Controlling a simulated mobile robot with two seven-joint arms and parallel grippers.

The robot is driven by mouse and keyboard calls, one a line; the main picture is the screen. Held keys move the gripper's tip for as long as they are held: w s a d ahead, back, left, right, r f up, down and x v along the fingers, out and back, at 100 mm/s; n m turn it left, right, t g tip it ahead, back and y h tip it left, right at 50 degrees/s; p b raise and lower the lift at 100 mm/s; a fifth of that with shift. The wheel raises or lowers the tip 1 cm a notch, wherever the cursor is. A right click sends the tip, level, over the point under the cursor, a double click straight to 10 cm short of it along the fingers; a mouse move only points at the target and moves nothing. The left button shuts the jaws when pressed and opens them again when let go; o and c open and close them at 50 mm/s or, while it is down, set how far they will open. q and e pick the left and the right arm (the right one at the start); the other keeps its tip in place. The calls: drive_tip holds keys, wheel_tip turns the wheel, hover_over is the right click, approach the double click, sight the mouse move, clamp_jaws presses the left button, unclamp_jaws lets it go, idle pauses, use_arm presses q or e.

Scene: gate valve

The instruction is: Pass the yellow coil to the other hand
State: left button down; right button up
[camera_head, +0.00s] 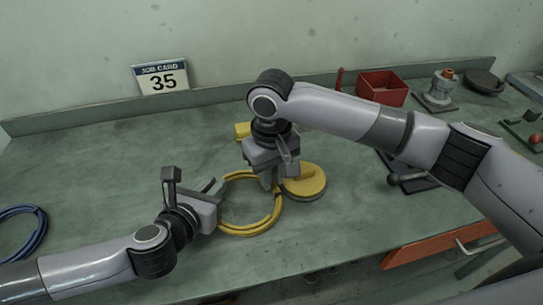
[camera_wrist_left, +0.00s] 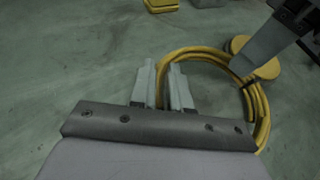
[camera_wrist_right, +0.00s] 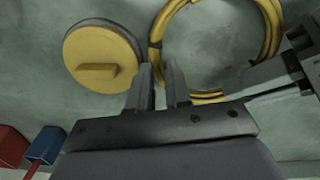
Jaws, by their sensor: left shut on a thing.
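The yellow coil (camera_head: 240,232) is a ring of several strands with dark bands, over the middle of the bench. It also shows in the left wrist view (camera_wrist_left: 263,120) and the right wrist view (camera_wrist_right: 272,28). My left gripper (camera_head: 218,188) is shut on the coil's left side; the strands pass between its fingers in the left wrist view (camera_wrist_left: 164,75). My right gripper (camera_head: 274,186) is at the coil's opposite side, pointing down. Its fingers (camera_wrist_right: 158,75) are parted, with the coil's edge at the gap between them. Whether the coil touches the bench I cannot tell.
A round yellow disc with a raised bar (camera_head: 308,189) lies close beside my right gripper. A yellow block (camera_head: 242,130) is behind it. A blue coil (camera_head: 38,232) lies far left. A red bin (camera_head: 382,88) stands at the back. The bench's left middle is clear.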

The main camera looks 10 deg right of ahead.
drive_tip(key=shift+f, duration=1.05)
clamp_jaws()
use_arm(q)
drive_tip(key=c, duration=1)
unclamp_jaws()
drive_tip(key=shift+s, duration=0.1)
